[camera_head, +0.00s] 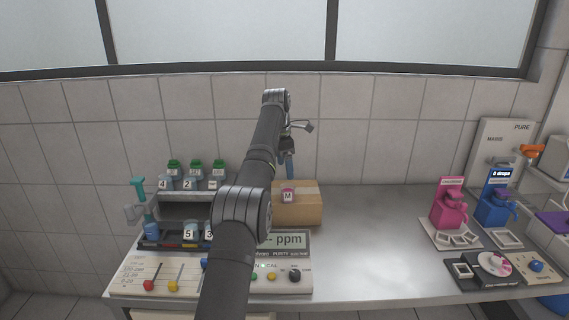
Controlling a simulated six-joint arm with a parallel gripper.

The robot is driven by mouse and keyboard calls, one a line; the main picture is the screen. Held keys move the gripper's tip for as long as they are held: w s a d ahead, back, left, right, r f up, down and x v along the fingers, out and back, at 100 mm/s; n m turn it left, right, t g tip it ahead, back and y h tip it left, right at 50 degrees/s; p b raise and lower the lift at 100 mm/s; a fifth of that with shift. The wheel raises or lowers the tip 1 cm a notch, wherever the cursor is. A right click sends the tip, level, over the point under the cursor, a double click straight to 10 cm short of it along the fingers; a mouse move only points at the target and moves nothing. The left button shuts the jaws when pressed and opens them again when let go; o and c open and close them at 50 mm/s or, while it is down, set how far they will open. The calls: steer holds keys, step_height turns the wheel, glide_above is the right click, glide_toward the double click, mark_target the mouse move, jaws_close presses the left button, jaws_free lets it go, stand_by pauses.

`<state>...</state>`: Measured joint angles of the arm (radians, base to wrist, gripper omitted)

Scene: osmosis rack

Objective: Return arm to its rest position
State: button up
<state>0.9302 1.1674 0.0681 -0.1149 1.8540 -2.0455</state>
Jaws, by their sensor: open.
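My arm reaches from the bottom edge up over the middle of the bench. My gripper (289,164) hangs beyond the far end of the arm, above and behind the cardboard box (308,209), in front of the tiled wall. It is open; its fingers are small and partly hidden by the arm, and I see nothing held in them. The arm covers part of the ppm meter (291,240) and part of the box.
A rack (178,211) with green-capped bottles (190,180) stands left of my arm. A slider panel (157,276) is in front. Pink (449,205) and blue (494,207) dispensers stand at right. The bench (375,225) between box and dispensers is clear.

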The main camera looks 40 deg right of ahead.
mark_target(289, 192)
steer(key=shift+r, duration=0.3)
steer(key=shift+f, duration=0.1)
stand_by(0.4)
steer(key=f, duration=0.8)
steer(key=d+f, duration=0.1)
steer(key=f, duration=0.3)
steer(key=shift+s+d, duration=0.1)
steer(key=shift+s, duration=0.3)
steer(key=shift+r, duration=0.1)
